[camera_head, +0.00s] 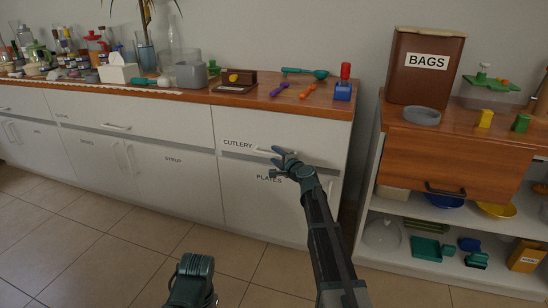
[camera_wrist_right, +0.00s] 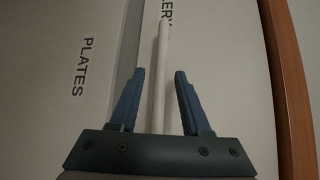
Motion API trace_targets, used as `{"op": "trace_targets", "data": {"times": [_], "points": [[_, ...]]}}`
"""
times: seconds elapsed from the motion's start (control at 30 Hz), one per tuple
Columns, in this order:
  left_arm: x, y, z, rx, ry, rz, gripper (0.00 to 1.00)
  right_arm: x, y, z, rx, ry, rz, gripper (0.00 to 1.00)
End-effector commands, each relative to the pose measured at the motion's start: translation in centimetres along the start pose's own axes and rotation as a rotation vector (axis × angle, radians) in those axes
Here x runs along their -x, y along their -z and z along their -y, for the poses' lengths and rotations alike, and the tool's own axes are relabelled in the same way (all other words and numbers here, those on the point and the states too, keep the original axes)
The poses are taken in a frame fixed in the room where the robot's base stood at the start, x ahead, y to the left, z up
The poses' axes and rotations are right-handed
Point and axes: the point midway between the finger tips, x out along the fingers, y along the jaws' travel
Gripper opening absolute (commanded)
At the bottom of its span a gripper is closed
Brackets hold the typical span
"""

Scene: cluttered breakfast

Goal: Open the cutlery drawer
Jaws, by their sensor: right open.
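The cutlery drawer (camera_head: 290,130) is a white drawer front labelled CUTLERY under the right end of the wooden counter. It looks shut. Its pale bar handle (camera_head: 262,151) is partly hidden by my right gripper (camera_head: 284,156). In the right wrist view the handle (camera_wrist_right: 160,70) runs between the two blue fingers of my right gripper (camera_wrist_right: 156,95). The fingers are open, with a gap on both sides of the bar. A dark green part of my left arm shows at the bottom of the head view; its fingers do not show.
A white door labelled PLATES (camera_head: 255,200) is below the drawer. An open shelf unit (camera_head: 400,255) stands right. The tiled floor in front is clear.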

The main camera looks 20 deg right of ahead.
Motion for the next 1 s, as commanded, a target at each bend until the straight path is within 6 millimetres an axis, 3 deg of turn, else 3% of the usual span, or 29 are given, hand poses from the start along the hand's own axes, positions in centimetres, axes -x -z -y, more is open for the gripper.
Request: {"op": "trace_targets", "data": {"times": [0.13, 0.47, 0.5, 0.77, 1.0], "points": [[-0.17, 0.01, -0.02, 0.000, 0.000, 0.000, 0.50, -1.17, -0.01, -0.01, 0.000, 0.000, 0.000, 0.47], [-0.18, 0.01, -0.02, 0.000, 0.000, 0.000, 0.50, -1.37, -0.06, 0.00, 0.000, 0.000, 0.000, 0.47], [-0.18, 0.01, -0.02, 0.000, 0.000, 0.000, 0.50, -1.36, -0.05, 0.00, 0.000, 0.000, 0.000, 0.45], [-0.18, 0.01, -0.02, 0.000, 0.000, 0.000, 0.50, -1.35, -0.04, 0.00, 0.000, 0.000, 0.000, 0.00], [-0.18, 0.01, -0.02, 0.000, 0.000, 0.000, 0.50, -1.34, -0.04, -0.01, 0.001, 0.000, 0.000, 0.00]]}}
